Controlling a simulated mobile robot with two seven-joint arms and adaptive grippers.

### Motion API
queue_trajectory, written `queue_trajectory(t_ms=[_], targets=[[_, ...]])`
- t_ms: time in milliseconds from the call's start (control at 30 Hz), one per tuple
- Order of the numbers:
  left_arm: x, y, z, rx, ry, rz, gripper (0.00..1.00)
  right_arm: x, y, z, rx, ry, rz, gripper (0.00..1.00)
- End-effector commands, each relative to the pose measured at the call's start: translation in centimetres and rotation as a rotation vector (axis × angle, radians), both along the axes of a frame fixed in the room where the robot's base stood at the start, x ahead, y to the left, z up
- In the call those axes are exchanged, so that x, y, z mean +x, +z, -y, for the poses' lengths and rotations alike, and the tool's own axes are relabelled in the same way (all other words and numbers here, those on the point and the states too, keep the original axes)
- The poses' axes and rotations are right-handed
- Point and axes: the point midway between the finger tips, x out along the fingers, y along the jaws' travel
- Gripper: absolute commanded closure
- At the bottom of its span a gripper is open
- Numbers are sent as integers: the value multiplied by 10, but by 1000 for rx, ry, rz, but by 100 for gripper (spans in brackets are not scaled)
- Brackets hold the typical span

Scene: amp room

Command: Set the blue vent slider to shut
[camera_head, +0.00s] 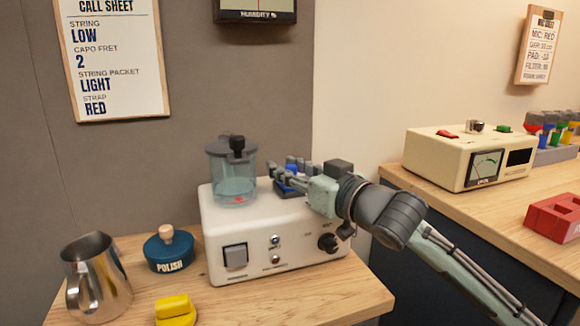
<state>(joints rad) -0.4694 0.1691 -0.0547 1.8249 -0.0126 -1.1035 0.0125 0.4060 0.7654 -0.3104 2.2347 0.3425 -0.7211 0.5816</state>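The blue vent slider (287,190) is on the top right of a white humidifier-like unit (222,229). Only part of the slider shows, because my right gripper covers much of it. My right gripper (280,178) reaches in from the right, with its fingers at the slider, low over the top of the unit. I cannot tell whether the fingers touch the slider or how far apart they are. The slider's track and any position marks are hidden. My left gripper is not in view.
A clear tank (232,178) with a dark cap stands on the unit, left of my gripper. A metal jug (97,280), a blue polish tin (168,254) and a yellow object (175,310) stand in front and left. A cream meter box (447,158) stands on the right table.

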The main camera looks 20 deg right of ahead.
Motion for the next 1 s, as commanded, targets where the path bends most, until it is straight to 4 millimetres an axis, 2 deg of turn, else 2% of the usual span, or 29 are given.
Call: queue_trajectory(t_ms=[367,467,733,1000], targets=[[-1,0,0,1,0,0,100,-1,1,3,-2,-6,2,60],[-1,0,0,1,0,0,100,-10,1,7,-4,-7,1,60],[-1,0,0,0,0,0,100,-52,-1,21,-4,-4,-1,60],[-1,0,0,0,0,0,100,-70,0,27,-1,-4,0,60]])
